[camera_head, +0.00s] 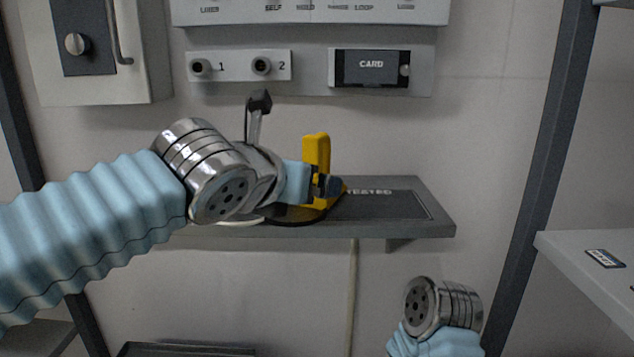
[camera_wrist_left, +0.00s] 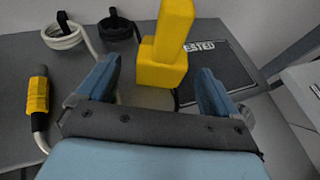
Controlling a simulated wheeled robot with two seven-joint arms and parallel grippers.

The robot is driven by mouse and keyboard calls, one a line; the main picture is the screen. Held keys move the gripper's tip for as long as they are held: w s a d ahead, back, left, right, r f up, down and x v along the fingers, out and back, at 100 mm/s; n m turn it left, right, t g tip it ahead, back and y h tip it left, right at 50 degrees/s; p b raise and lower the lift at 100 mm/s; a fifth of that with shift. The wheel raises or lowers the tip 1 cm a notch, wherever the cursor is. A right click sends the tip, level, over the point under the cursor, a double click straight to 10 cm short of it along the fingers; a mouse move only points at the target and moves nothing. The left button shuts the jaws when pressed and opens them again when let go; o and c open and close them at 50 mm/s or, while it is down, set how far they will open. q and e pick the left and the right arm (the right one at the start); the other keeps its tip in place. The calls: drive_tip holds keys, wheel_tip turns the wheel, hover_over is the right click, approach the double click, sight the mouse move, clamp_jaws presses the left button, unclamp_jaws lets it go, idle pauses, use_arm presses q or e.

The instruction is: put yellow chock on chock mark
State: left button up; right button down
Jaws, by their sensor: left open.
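A yellow block-shaped piece with an upright post, which looks like the yellow chock (camera_head: 316,150), stands on the grey wall shelf beside a dark rectangle marked TESTED (camera_head: 395,203). My left gripper (camera_head: 325,186) is open just in front of it and hides part of its lower end. In the left wrist view the chock (camera_wrist_left: 165,55) stands beyond and between the open fingers (camera_wrist_left: 158,72), and I cannot tell whether they touch it. No marking that I can read as a chock mark shows. My right gripper is out of view; only part of the right arm shows.
A wall panel with a card slot (camera_head: 371,68) is above. Another shelf (camera_head: 580,255) is at right.

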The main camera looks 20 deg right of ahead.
use_arm(q)
drive_tip(key=x, duration=0.6)
drive_tip(key=shift+w+d+f, duration=0.15)
drive_tip(key=shift+d+f, duration=0.05)
drive_tip(key=shift+f, duration=0.05)
drive_tip(key=c, duration=1.4)
